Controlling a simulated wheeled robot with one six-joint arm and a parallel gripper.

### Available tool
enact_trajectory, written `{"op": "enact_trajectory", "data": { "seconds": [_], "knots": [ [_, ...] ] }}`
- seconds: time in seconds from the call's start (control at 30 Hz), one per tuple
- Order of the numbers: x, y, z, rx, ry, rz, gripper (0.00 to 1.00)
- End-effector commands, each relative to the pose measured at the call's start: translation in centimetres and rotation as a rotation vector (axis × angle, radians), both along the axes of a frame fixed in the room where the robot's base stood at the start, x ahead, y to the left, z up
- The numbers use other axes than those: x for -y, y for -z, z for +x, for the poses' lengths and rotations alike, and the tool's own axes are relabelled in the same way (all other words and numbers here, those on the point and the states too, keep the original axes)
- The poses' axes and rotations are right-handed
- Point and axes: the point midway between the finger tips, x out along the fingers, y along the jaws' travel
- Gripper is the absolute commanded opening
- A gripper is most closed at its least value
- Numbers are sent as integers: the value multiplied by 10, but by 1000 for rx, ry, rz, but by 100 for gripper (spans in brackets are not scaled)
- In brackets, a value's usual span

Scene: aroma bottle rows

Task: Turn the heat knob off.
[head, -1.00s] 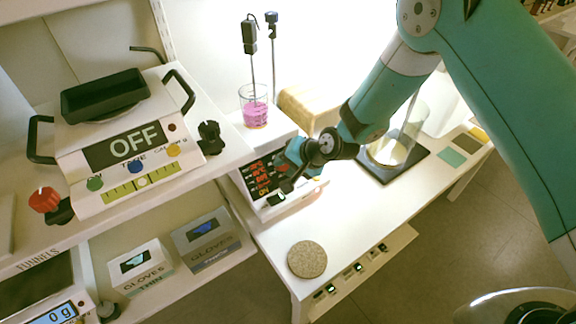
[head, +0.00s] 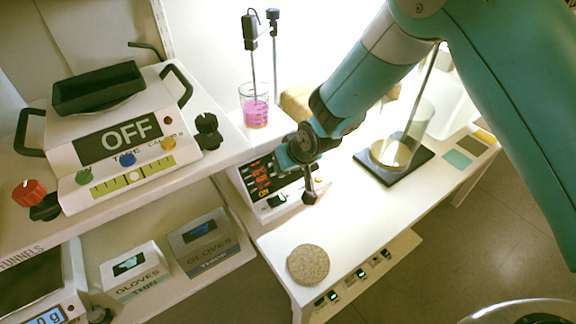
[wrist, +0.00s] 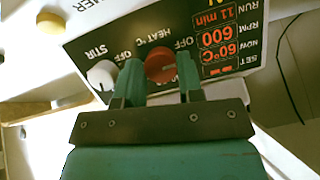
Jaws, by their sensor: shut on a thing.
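The hotplate stirrer (head: 240,187) stands on the white bench in the head view, its dark front panel lit with red digits. The red heat knob (wrist: 160,66) is on that panel in the wrist view, between the words HEAT and OFF. My gripper (wrist: 160,74) has one finger on each side of the heat knob and is shut on it. The display (wrist: 217,38) reads 60°C beside NOW and 600 beside RPM. In the head view my gripper (head: 311,192) is at the panel's right part and hides the knob.
A white stir knob (wrist: 101,75) sits left of the heat knob, close to the left finger. A beaker of pink liquid (head: 256,113) stands on the stirrer. A round cork mat (head: 308,265) lies on the bench in front. A scale-like device reading OFF (head: 128,140) is on the left shelf.

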Motion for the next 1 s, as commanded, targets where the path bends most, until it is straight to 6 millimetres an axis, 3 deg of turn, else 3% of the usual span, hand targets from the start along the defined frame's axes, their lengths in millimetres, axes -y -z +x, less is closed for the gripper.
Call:
{"op": "enact_trajectory", "data": {
  "seconds": [0.87, 0.9, 1.0],
  "knots": [
    [0, 1, 0, 71, -103, -105, 11],
    [0, 1, 0, 70, -103, -104, 39],
    [0, 1, 0, 70, -103, -104, 60]
  ]
}}
